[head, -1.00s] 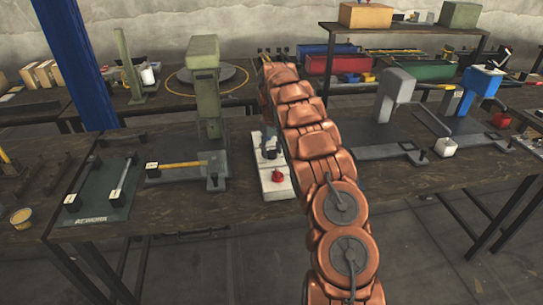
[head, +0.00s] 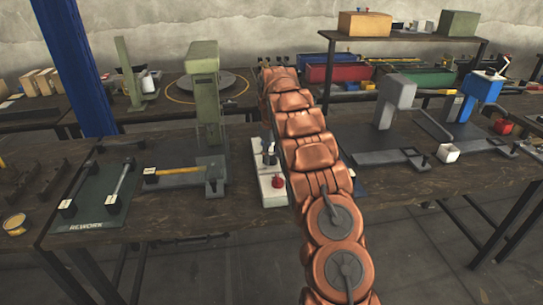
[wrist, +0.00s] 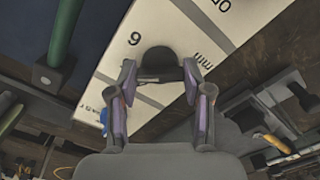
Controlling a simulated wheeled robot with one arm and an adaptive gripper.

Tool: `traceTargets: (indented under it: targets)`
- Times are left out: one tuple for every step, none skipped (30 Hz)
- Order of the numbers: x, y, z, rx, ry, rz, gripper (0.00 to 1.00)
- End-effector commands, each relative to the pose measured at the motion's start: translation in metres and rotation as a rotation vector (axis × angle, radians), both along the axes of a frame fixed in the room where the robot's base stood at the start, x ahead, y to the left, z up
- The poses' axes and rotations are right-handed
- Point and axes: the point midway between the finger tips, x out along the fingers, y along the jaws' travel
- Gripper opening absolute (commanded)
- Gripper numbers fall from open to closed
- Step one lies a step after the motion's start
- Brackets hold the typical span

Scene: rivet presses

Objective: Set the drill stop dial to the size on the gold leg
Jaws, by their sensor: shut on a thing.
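My gripper (wrist: 160,76) is shut on a dark round knob (wrist: 160,60) in the wrist view, one finger on each side. The knob stands on a white dial plate (wrist: 215,22) with grey marks, a numeral that looks like 6 or 9, and "mm". The rest of the scale is cut off or hidden. In the head view the white unit (head: 272,188) sits on the bench, partly behind my copper arm. A gold leg (head: 180,168) lies on the green press's base with a white tag (head: 150,175), whose size is too small to read.
A rework mat (head: 92,205) with a grey leg lies farther left. Grey (head: 397,90) and blue (head: 483,88) presses stand right.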

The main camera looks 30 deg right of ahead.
Motion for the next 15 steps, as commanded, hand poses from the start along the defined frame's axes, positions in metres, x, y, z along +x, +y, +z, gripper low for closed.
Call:
traceTargets:
  targets:
    - [0.0009, 0.0006, 0.0008, 0.0, -0.002, 0.001, 0.15]
    - [0.0008, 0.0006, 0.0008, 0.0, -0.002, 0.001, 0.15]
    - [0.0009, 0.0006, 0.0008, 0.0, -0.002, 0.001, 0.15]
    - [0.0009, 0.0006, 0.0008, 0.0, -0.002, 0.001, 0.15]
    - [0.0008, 0.0006, 0.0008, 0.0, -0.002, 0.0, 0.53]
    - [0.0008, 0.0006, 0.0008, 0.0, -0.002, 0.0, 0.57]
    - [0.0007, 0.0005, 0.0007, 0.0, -0.002, 0.0, 0.6]
    - [0.0006, 0.0005, 0.0006, 0.0, -0.002, 0.0, 0.63]
    - [0.0005, 0.0004, 0.0006, 0.0, -0.002, 0.0, 0.67]
    - [0.0004, 0.0003, 0.0005, -0.001, -0.001, 0.0, 0.7]
    - [0.0004, 0.0003, 0.0005, -0.001, -0.001, 0.0, 0.73]
    - [0.0004, 0.0002, 0.0004, 0.0, -0.001, -0.001, 0.75]
    - [0.0004, 0.0002, 0.0004, 0.0, -0.001, -0.001, 0.75]
    - [0.0004, 0.0002, 0.0004, 0.0, -0.001, -0.001, 0.75]
    - [0.0003, 0.0002, 0.0003, 0.0, -0.001, -0.001, 0.75]
